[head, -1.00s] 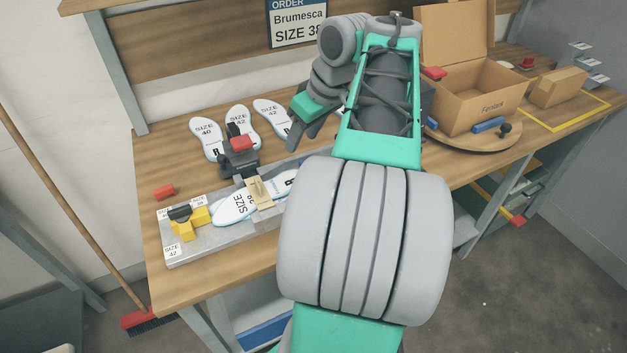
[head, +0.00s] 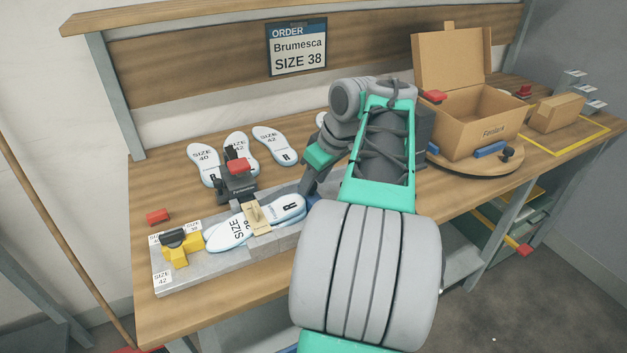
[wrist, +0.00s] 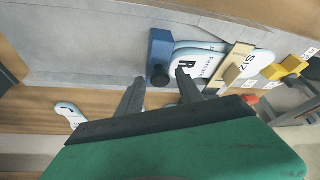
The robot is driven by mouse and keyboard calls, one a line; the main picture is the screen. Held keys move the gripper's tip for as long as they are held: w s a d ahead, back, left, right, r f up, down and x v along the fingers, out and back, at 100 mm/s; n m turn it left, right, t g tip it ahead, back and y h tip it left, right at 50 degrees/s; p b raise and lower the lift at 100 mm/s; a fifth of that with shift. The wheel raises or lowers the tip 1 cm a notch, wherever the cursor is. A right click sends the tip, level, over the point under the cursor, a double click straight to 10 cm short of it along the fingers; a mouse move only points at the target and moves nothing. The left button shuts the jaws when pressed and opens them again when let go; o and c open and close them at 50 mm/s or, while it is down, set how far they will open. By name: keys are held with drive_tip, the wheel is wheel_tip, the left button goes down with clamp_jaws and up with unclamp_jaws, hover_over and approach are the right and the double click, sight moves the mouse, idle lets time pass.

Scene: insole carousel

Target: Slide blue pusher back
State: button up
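The blue pusher (wrist: 160,47) is a blue block with a dark round knob (wrist: 159,75), on the grey fixture (wrist: 90,45) in the wrist view. It stands beside the end of a white insole marked R (wrist: 190,62). My gripper (wrist: 160,76) is open, its two fingers apart, with the knob between the fingertips in the picture. I cannot tell whether they touch it. In the head view my gripper (head: 309,188) is low at the right part of the fixture (head: 205,270), and my arm hides the pusher. The insole (head: 232,233) lies under a tan crossbar (head: 257,217).
A yellow block (head: 180,250) sits at the fixture's left end. A dark clamp with a red top (head: 238,166) stands behind the fixture. Several insoles (head: 237,146) lie at the back. An open carton (head: 478,120) stands on a round turntable (head: 470,168) at right.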

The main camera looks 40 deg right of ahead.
clamp_jaws()
idle(1.2)
